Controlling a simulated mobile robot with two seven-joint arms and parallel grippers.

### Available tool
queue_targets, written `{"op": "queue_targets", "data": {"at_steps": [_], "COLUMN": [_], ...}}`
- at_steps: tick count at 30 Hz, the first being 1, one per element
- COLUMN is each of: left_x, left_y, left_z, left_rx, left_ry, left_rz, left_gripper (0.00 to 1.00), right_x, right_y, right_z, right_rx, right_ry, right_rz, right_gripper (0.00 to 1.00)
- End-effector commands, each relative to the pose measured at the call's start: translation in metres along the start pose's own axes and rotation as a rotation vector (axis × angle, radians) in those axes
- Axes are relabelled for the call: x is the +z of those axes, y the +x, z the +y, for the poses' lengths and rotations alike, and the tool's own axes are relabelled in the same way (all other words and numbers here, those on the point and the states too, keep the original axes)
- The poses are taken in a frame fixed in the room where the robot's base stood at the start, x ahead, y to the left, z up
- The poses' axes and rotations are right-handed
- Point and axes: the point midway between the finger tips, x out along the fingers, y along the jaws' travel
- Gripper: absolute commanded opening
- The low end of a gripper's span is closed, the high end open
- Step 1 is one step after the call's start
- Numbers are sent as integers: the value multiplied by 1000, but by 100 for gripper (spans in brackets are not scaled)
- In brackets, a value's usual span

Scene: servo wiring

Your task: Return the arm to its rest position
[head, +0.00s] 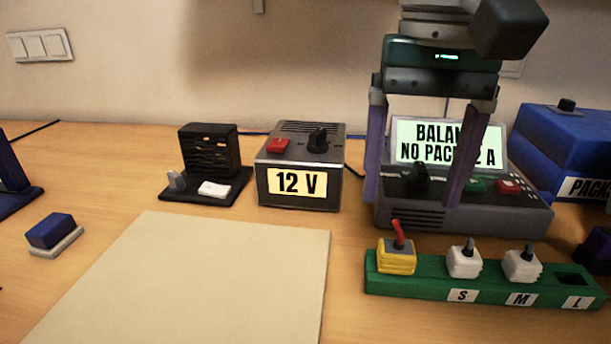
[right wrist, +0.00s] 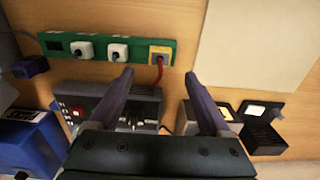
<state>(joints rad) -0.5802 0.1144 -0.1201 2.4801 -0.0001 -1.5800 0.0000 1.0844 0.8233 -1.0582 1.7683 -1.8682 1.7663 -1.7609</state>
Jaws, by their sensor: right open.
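My right gripper (head: 411,203) hangs in front of the balancer unit (head: 470,217) in the head view. Its two purple fingers are spread wide, with nothing between them. In the right wrist view the open fingers (right wrist: 159,74) also show empty, pointing toward the yellow block with the red lead (right wrist: 160,54). The balancer's lit screen (head: 420,145) is partly covered by a finger. My left gripper is not in view.
A green rack (head: 400,283) holds the yellow block (head: 397,257) and two white plugs; slot L is empty. A 12 V supply (head: 298,190), black vented device (head: 208,150) and blue pack box (head: 567,140) stand behind. A beige mat (head: 200,280) lies clear.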

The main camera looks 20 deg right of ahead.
Motion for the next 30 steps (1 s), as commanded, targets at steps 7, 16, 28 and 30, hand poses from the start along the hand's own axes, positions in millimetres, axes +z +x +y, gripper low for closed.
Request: {"op": "queue_targets", "data": {"at_steps": [7,16,28,30], "left_x": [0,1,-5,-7], "left_y": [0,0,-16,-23], "left_z": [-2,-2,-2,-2], "left_rx": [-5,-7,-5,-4], "left_ry": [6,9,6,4], "left_rz": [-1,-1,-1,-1], "left_gripper": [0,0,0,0], "right_x": [0,0,67,107], "right_y": [-18,-18,-24,-43], "right_z": [0,0,-76,-113], "right_rx": [-1,0,-313,-479], "right_ry": [0,0,56,127], "right_rz": [0,0,-236,-408], "right_gripper": [81,81,81,81]}}
